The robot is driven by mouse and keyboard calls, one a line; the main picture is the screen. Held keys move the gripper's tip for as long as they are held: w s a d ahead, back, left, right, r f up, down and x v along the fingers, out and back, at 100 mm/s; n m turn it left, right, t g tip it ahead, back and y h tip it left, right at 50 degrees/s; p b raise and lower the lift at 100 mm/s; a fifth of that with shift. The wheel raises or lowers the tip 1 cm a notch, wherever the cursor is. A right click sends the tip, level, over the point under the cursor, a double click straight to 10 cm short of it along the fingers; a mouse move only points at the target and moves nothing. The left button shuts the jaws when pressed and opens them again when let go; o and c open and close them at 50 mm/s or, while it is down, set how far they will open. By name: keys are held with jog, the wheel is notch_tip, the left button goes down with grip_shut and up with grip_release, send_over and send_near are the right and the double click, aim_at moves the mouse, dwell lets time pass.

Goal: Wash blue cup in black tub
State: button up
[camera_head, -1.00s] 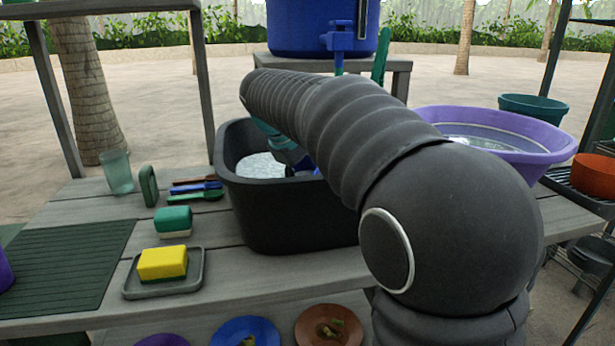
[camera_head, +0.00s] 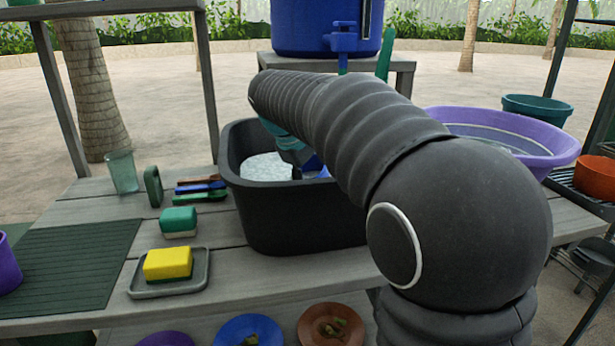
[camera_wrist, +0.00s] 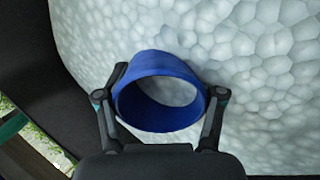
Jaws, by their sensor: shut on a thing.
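The black tub (camera_head: 300,222) stands on the grey slatted table and holds white foam (camera_head: 266,167). The foam fills much of the wrist view (camera_wrist: 262,60). My gripper (camera_wrist: 160,95) is shut on the blue cup (camera_wrist: 160,68), with one finger on each side of it. The cup is tilted, its open rim facing the wrist camera, and its far end meets the foam. In the head view a bit of the blue cup (camera_head: 313,163) shows inside the tub, mostly hidden by my arm. The gripper (camera_head: 297,165) is partly hidden there too.
Left of the tub are a clear cup (camera_head: 123,172), several utensils (camera_head: 201,187), a green-and-white sponge (camera_head: 179,222) and a yellow sponge (camera_head: 168,264) on a grey tray. A purple basin (camera_head: 550,152) of water stands right. A blue water container (camera_head: 300,28) stands behind.

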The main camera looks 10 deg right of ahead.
jog(key=shift+d, duration=0.3)
jog(key=shift+a+p, duration=0.35)
jog(key=shift+a, duration=0.95)
jog(key=shift+d, duration=1.3)
jog(key=shift+a+p, duration=0.4)
jog(key=shift+a, duration=0.9)
jog(key=shift+d, duration=0.65)
